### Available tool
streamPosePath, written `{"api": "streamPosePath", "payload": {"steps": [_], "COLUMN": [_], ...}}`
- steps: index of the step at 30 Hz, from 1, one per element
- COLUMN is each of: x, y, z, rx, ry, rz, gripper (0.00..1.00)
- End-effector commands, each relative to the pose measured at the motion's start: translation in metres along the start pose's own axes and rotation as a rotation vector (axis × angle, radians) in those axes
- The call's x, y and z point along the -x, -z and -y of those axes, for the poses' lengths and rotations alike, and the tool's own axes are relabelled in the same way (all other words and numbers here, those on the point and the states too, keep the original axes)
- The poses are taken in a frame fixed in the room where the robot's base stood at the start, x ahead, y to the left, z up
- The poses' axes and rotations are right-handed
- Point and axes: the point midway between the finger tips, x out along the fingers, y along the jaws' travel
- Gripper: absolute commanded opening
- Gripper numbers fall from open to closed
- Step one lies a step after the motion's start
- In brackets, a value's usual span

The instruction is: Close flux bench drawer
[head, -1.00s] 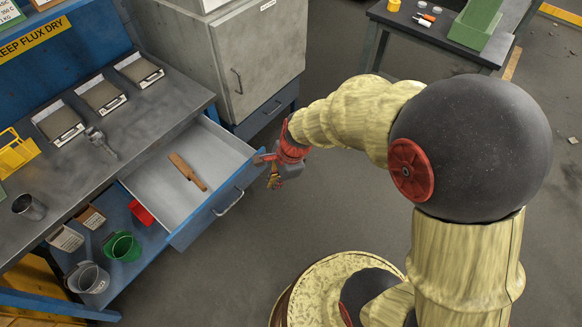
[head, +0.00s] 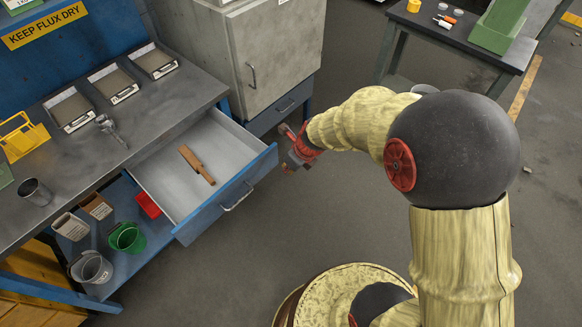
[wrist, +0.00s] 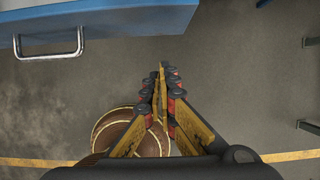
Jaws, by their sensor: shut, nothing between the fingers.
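The flux bench drawer (head: 237,150) is pulled well out of the bench, with its blue front and metal handle (head: 237,198) facing the open floor. A wooden-looking brown tool (head: 196,164) lies inside it. My gripper (head: 289,167) is just beyond the right end of the drawer front, small and partly hard to make out in the head view. In the wrist view my gripper (wrist: 162,70) is shut and empty, its fingertips together over the floor. There the drawer front (wrist: 120,20) and its handle (wrist: 50,43) are at the upper left, apart from the fingers.
A grey cabinet (head: 262,70) stands behind the drawer's right side. The bench top (head: 150,110) holds trays and a metal tool. Buckets and bins (head: 127,238) sit on the shelf below. Another table (head: 450,47) is at the upper right. The floor (head: 230,270) before the drawer is clear.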

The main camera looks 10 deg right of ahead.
Motion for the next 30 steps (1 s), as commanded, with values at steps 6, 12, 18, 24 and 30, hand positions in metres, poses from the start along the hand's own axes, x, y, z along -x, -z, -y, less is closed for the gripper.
{"api": "streamPosePath", "payload": {"steps": [6,12,18,24,30], "x": [-0.04,-0.046,-0.048,-0.047,-0.047], "y": [-0.007,-0.03,-0.037,-0.037,-0.039], "z": [0.0,0.0,0.0,0.0,0.0], "rx": [0.004,0.003,0.002,0.001,0.001], "ry": [0.001,0.0,0.0,0.0,0.0], "rz": [0.003,0.001,0.0,0.0,0.0], "gripper": [0.0,0.0,0.0,0.0,0.0]}}
